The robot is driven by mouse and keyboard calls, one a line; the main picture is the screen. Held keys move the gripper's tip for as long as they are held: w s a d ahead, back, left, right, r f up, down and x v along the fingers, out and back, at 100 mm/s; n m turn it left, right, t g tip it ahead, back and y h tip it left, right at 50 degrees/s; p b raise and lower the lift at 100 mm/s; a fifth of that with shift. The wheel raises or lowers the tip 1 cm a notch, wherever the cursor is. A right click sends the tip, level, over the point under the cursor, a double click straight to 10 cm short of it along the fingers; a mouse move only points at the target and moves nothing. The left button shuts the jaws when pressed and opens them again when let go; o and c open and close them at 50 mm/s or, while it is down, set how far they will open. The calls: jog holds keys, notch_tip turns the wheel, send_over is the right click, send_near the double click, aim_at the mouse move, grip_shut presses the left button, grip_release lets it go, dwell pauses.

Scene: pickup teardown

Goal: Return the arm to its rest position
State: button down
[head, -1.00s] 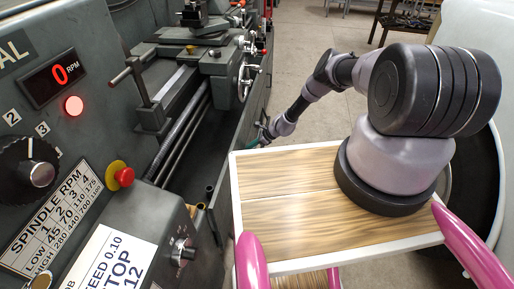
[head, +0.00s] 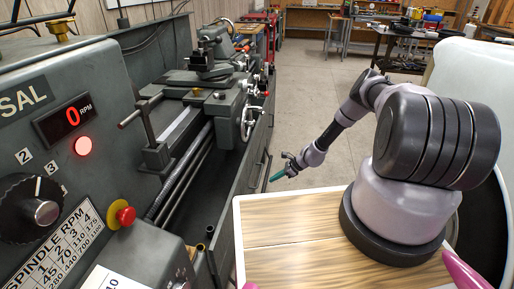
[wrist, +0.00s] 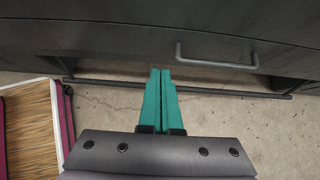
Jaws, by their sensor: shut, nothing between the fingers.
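My arm (head: 345,120) rises from the wood-topped platform at the right of the head view and reaches forward and down to the left. My gripper (head: 272,179) is at its end, beside the front of the grey lathe (head: 190,140). In the wrist view my gripper (wrist: 161,72) has its two green fingers pressed together, with nothing between them. The fingertips point toward a dark cabinet front with a bar handle (wrist: 216,62). I cannot tell the exact gap between fingertips and cabinet.
The lathe's control panel with a red stop button (head: 121,214) fills the left. Open concrete floor (head: 310,80) lies beyond my arm. A cluttered workbench (head: 400,30) stands at the back right. A pale curved body (head: 470,70) borders the right side.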

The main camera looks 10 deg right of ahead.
jog(key=w+d+r+n+h, duration=0.1)
jog(key=w+r+n, duration=0.2)
jog(key=r, duration=0.9)
jog(key=w+d+r+n, duration=0.1)
jog(key=w+r+n, duration=0.2)
jog(key=r, duration=0.9)
jog(key=s+r+n+h, duration=0.1)
jog(key=s+r+n, duration=0.15)
jog(key=r, duration=1.05)
jog(key=s+r+n+h, duration=0.1)
jog(key=s+r+n, duration=0.15)
jog(key=r, duration=0.95)
jog(key=s+r+n+t+h, duration=0.1)
jog(key=s+r+n, duration=0.1)
jog(key=s+r, duration=0.6)
jog(key=s+r+n+t+h, duration=0.1)
jog(key=s+r+n, duration=0.1)
jog(key=s+r, duration=0.6)
jog(key=s+d+r+n+t, duration=0.1)
jog(key=s+r, duration=0.3)
jog(key=s, duration=0.5)
jog(key=s+d+r+n+t+h, duration=0.1)
jog(key=s+r, duration=0.3)
jog(key=s, duration=0.5)
jog(key=shift+d+r+h, duration=0.3)
jog(key=shift+d+r, duration=0.05)
jog(key=shift+d, duration=0.35)
jog(key=shift+s, duration=0.1)
